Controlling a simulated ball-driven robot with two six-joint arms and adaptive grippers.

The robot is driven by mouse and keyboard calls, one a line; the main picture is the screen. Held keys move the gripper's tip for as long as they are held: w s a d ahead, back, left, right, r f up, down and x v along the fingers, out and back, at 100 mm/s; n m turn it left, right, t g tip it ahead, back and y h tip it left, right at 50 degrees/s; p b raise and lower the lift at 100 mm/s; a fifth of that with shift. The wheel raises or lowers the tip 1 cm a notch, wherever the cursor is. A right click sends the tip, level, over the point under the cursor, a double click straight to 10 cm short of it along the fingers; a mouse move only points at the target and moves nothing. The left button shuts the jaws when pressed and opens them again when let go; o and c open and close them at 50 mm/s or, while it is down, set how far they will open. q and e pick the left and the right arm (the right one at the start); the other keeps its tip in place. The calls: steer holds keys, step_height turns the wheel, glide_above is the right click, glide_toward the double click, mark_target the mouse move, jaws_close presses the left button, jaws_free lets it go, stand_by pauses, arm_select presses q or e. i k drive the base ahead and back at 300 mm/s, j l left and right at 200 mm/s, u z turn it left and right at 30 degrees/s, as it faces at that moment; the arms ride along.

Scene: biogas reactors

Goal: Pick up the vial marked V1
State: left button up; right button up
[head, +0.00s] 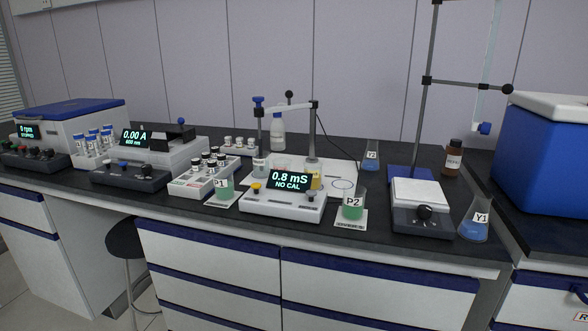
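Neither of my grippers shows in the head view. No label reading V1 can be made out. A white rack (203,182) left of the middle of the bench holds several small vials with dark caps (208,162). Another low rack (240,150) behind it holds several small vials with white caps (239,141). A white rack (91,157) further left holds several blue-capped tubes (92,142). The marks on all these vials are too small to read.
Beaker P1 (224,189) stands right of the dark-capped vials, close to the conductivity meter (285,204). Beaker P2 (353,209), a balance (420,219) and flask Y1 (474,226) stand near the front edge. A tall stand (427,98) rises behind. A stool (126,238) stands before the bench.

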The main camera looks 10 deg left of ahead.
mark_target(211, 164)
steer(key=i+j+z, duration=0.2)
steer(key=j, duration=0.25)
steer(key=i+j+z, duration=0.1)
steer(key=j+z, duration=0.15)
steer(key=j, duration=0.15)
steer(key=i+j+z, duration=0.2)
steer(key=j, duration=0.3)
steer(key=j+z, duration=0.2)
steer(key=j, duration=0.25)
steer(key=k, duration=0.05)
